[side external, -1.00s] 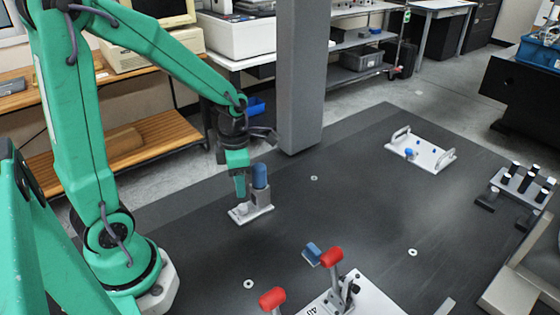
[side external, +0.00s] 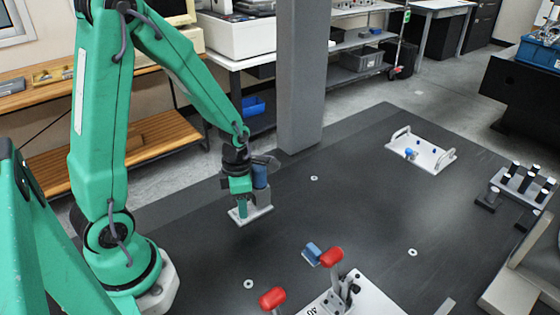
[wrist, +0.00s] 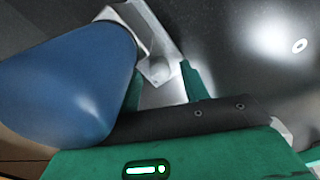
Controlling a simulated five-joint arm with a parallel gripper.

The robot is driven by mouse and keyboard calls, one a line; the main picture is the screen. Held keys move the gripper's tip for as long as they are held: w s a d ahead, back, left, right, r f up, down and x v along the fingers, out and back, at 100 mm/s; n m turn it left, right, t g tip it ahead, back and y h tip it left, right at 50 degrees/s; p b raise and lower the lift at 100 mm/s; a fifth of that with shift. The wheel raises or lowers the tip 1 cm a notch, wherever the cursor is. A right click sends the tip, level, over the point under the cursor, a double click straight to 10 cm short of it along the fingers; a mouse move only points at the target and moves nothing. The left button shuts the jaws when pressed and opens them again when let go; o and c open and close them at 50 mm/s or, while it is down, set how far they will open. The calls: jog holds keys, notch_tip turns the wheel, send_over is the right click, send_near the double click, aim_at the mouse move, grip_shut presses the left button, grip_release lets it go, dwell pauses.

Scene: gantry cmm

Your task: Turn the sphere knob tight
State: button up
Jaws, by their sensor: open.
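The sphere knob (wrist: 160,72) is a small pale ball on a light metal base plate (side external: 262,213); it shows in the wrist view between my finger ends. My gripper (side external: 242,207) is low over the plate, and its green fingers also show in the wrist view (wrist: 162,84). The fingers are open, one on each side of the knob; I cannot tell whether either touches it. In the side view the gripper hides the knob. A grey block with a blue rounded top (side external: 260,175) stands on the same plate, close beside my gripper, and the blue part fills the wrist view's left.
A grey column (side external: 300,80) stands behind the plate. A white plate with handles (side external: 420,152) is at the right. The dark mat between is mostly clear.

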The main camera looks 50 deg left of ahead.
jog(key=shift+f, duration=0.25)
grip_shut()
jog(key=shift+m, duration=0.8)
grip_release()
